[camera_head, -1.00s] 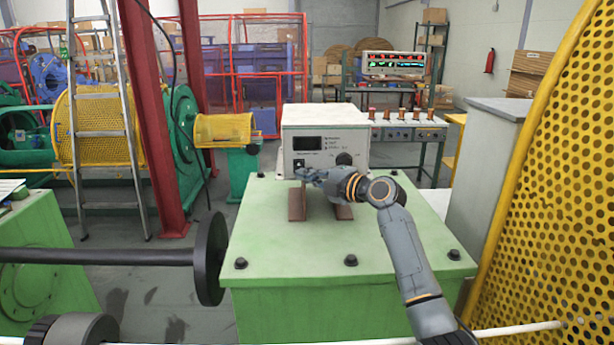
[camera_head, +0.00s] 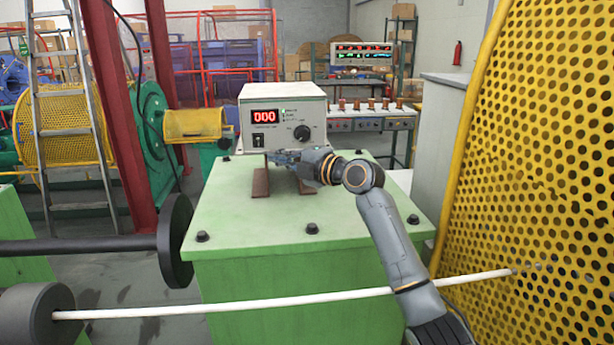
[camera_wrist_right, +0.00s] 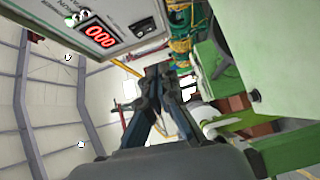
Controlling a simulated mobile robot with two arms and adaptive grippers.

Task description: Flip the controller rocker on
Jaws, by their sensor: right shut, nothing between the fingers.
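The controller (camera_head: 280,118) is a pale box on brown feet on top of a green pedestal (camera_head: 265,215). Its red display (camera_head: 265,116) reads 000 and a green light shows beside it. The black rocker (camera_head: 258,140) is at the lower left of its face, with a black knob (camera_head: 302,132) to the right. The display (camera_wrist_right: 100,35) and rocker (camera_wrist_right: 141,26) also show in the right wrist view. My right gripper (camera_head: 272,155) is shut and empty, just below and right of the rocker, apart from it in the wrist view. My left gripper is not in view.
A white rod (camera_head: 250,304) runs across the front to a yellow perforated guard (camera_head: 540,170) on the right. A black flanged shaft (camera_head: 90,248) is at the left. A bench with several copper spools (camera_head: 370,105) stands behind.

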